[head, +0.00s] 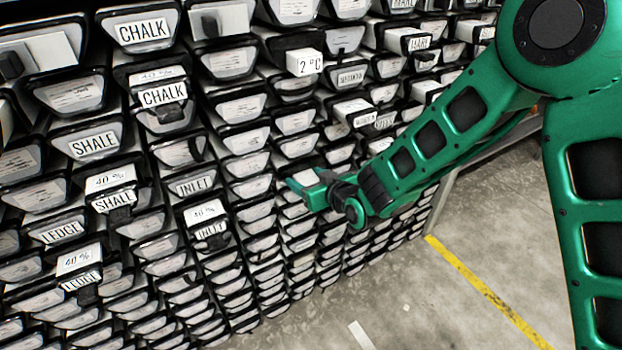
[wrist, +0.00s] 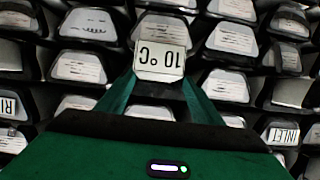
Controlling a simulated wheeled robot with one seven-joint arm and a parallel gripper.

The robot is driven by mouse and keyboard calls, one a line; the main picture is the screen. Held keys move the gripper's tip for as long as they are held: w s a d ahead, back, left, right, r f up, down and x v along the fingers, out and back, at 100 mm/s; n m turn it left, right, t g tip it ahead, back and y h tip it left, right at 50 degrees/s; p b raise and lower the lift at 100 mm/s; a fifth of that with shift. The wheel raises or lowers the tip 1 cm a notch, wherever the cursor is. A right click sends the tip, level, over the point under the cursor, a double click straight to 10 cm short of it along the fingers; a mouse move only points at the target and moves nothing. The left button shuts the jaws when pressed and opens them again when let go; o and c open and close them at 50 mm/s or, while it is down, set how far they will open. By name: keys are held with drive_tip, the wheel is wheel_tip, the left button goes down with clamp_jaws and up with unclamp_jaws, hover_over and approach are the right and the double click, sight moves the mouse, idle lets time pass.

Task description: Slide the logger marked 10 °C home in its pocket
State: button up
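The logger marked 10 °C (wrist: 160,61) shows in the wrist view as a white block with its label upside down. My gripper (wrist: 160,84) has its two green fingers along the left and right sides of this block, and they appear closed on it. In the head view my gripper (head: 309,186) is at the rack face near the middle, with a pale block (head: 303,178) at its tips. The pocket behind the logger is hidden, so I cannot tell how deep it sits. A separate logger marked 2 °C (head: 304,63) sticks out higher up.
The rack holds many close-packed liner ends, some labelled CHALK (head: 141,33), SHALE (head: 93,144) and INLET (head: 196,185). Several white blocks stick out from the face. The concrete floor (head: 470,240) at the right is open, with a yellow line (head: 485,288).

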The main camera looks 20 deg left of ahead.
drive_tip(key=shift+w+d+r, duration=0.1)
drive_tip(key=shift+w+d, duration=0.35)
drive_tip(key=shift+w, duration=0.05)
drive_tip(key=v, duration=1)
drive_tip(key=shift+s, duration=0.55)
